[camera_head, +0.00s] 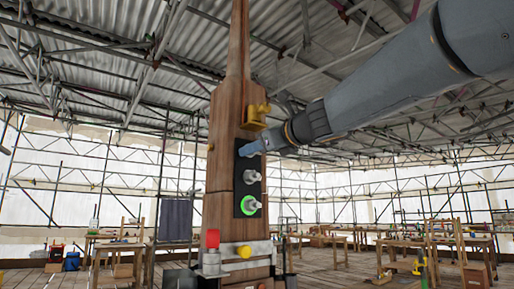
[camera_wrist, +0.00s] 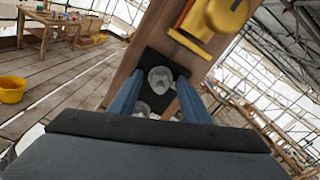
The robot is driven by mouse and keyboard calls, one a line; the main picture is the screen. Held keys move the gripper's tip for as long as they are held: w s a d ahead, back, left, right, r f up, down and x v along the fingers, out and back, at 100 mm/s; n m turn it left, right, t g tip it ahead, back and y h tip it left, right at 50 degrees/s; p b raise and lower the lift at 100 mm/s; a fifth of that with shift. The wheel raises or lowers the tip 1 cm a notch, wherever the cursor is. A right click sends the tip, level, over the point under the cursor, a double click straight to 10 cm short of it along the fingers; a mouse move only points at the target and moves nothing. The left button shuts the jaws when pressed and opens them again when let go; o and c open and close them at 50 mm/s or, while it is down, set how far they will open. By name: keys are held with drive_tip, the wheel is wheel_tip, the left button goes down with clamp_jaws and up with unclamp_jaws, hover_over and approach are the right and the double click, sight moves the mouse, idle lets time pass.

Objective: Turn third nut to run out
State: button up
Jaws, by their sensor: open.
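A black plate (camera_head: 240,187) is fixed to the wooden spire post (camera_head: 217,142). A grey nut (camera_head: 251,177) sits mid-plate, and a lower nut (camera_head: 249,205) has a bright green ring around it. My gripper (camera_head: 247,149) is at the plate's top end and hides what is there. In the wrist view, my gripper (camera_wrist: 159,77) is open, its two blue fingers on either side of the top nut (camera_wrist: 160,79). Whether they touch it I cannot tell. Another nut (camera_wrist: 142,107) shows partly below it.
A yellow bracket (camera_head: 256,116) sticks out of the post just above the plate. Workbenches (camera_head: 455,240) stand behind. A yellow bucket (camera_wrist: 12,89) is on the plank floor.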

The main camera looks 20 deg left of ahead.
drive_tip(key=c, duration=1)
drive_tip(key=shift+c, duration=0.2)
